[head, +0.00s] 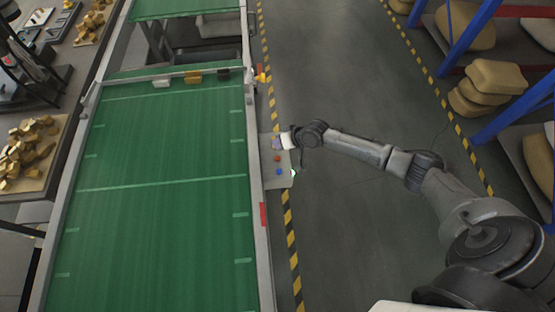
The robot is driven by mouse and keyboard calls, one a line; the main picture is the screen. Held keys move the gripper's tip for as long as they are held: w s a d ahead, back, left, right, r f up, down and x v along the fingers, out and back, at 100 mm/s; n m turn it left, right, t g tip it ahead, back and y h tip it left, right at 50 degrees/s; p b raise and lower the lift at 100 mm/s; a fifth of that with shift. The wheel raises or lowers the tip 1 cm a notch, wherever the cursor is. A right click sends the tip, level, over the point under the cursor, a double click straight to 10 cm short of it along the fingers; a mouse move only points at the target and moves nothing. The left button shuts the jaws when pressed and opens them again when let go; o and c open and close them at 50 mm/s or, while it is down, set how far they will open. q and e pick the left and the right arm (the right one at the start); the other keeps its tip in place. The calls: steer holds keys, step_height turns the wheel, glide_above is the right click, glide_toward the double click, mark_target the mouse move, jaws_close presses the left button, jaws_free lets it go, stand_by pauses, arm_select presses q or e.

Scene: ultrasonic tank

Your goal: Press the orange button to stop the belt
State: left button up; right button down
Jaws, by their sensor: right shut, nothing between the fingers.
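A grey control panel (270,182) is fixed beside the right rail of the green belt (160,215). On it are a small orange-red button (277,158) and a blue button (279,171) below it. My right gripper (279,143) reaches in from the right and is over the upper part of the panel, just above the orange button in the picture. It is shut and holds nothing. Its fingertips are too small to tell whether they touch the panel. The orange button is uncovered. My left gripper is not in view.
A bar crosses the belt's far end, with a white block (161,82), a yellow block (193,77) and a dark block (223,74) by it. Trays of yellowish pieces stand at left. Shelves with sacks (495,77) stand at right. The grey floor (345,235) between is clear.

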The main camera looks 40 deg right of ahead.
arm_select(q)
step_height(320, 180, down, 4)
steer(key=b, duration=0.3)
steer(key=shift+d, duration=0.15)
arm_select(e)
glide_above(279, 157)
step_height(279, 157, down, 4)
steer(key=shift+f, duration=0.1)
arm_select(q)
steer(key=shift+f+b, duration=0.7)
steer(key=shift+b, duration=0.1)
arm_select(e)
steer(key=shift+f, duration=1)
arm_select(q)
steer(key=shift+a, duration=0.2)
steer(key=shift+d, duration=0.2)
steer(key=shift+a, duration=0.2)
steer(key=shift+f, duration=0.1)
arm_select(e)
steer(key=shift+f, duration=0.1)
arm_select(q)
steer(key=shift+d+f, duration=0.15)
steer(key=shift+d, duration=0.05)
arm_select(e)
steer(key=shift+f, duration=0.3)
